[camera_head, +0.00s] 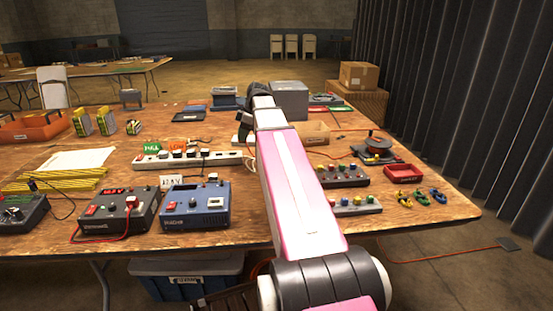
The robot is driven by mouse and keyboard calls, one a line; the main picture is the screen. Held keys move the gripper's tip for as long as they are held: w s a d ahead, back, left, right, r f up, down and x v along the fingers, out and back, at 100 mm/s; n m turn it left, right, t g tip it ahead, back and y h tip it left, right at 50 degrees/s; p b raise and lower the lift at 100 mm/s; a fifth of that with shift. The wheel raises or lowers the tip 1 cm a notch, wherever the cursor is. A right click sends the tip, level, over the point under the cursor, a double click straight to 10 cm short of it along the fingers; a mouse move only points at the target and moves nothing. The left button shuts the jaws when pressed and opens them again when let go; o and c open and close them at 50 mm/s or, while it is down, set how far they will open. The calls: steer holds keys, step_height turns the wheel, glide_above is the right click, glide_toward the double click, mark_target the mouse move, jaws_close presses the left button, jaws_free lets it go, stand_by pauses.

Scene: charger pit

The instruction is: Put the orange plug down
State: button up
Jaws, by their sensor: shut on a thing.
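My arm reaches over the wooden table from the front. At its far end is my dark gripper (243,127), small and partly hidden by my arm, above the table behind the right end of the white power strip (228,158). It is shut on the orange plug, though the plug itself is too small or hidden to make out. The power strip has several plugs along its top.
A blue meter box (195,205) and a dark box with red parts (115,212) stand at the front. Button boxes (338,176), a red tray (404,172) and coloured clips are at the right. A grey box (289,100) is behind. Small bare patches of table show between things.

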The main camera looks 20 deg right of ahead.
steer(key=d+f, duration=0.2)
steer(key=d, duration=0.1)
steer(key=d+f, duration=0.2)
steer(key=d, duration=0.2)
steer(key=d+f, duration=0.2)
steer(key=d, duration=0.2)
steer(key=shift+w+f, duration=0.25)
steer(key=shift+f, duration=2.05)
steer(key=shift+f, duration=0.15)
steer(key=o, duration=0.9)
steer(key=shift+o, duration=0.2)
steer(key=v, duration=1.2)
steer(key=shift+d, duration=0.1)
